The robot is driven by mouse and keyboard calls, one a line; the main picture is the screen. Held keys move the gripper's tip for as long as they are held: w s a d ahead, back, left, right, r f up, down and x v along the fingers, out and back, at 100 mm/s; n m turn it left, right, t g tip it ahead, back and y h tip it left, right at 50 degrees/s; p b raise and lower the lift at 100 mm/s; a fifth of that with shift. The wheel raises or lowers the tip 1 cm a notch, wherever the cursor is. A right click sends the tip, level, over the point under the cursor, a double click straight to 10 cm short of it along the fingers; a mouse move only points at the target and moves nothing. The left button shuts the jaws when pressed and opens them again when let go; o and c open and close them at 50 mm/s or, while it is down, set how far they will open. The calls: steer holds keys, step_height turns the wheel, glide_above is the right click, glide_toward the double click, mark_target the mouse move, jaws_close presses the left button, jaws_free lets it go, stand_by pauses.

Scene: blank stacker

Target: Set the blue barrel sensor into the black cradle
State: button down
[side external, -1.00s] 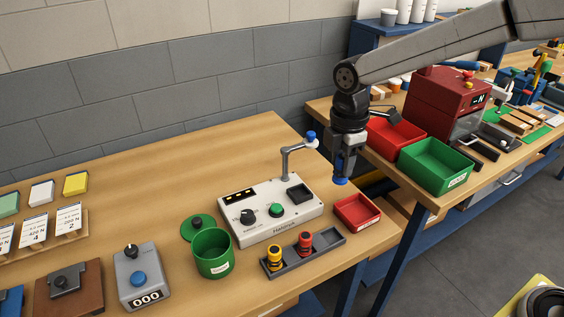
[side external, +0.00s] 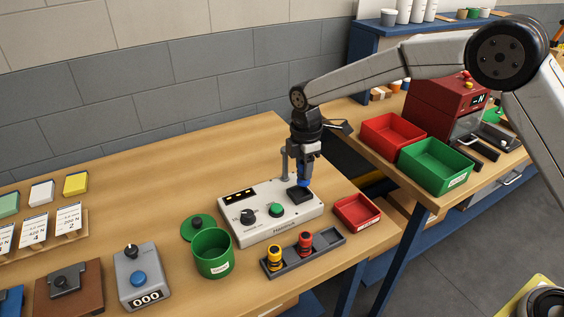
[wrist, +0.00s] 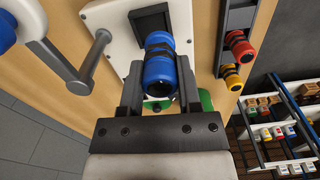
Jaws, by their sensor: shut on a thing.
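My gripper (side external: 304,176) is shut on the blue barrel sensor (side external: 304,183), just above the right part of the white control box. The black cradle (side external: 294,195) is the square recess on top of the box. It also shows in the wrist view (wrist: 150,20), partly hidden behind the sensor. The sensor overlaps the cradle's edge in both views; I cannot tell whether they touch.
The white box (side external: 262,232) carries a knob and a green button (side external: 275,210). A grey post (side external: 284,162) stands close behind my gripper. A grey rack holds a yellow sensor (side external: 274,257) and a red sensor (side external: 305,243). A small red tray (side external: 357,211) is at the right.

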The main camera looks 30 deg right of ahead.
mark_target(300, 179)
steer(key=shift+w+f, duration=0.25)
steer(key=shift+f, duration=0.05)
steer(key=shift+w+a+f, duration=0.1)
steer(key=shift+w+f, duration=0.15)
steer(key=shift+f, duration=1.6)
steer(key=shift+f, duration=0.35)
steer(key=shift+c, duration=1.4)
jaws_free()
step_height(300, 179, up, 13)
steer(key=shift+f, duration=0.15)
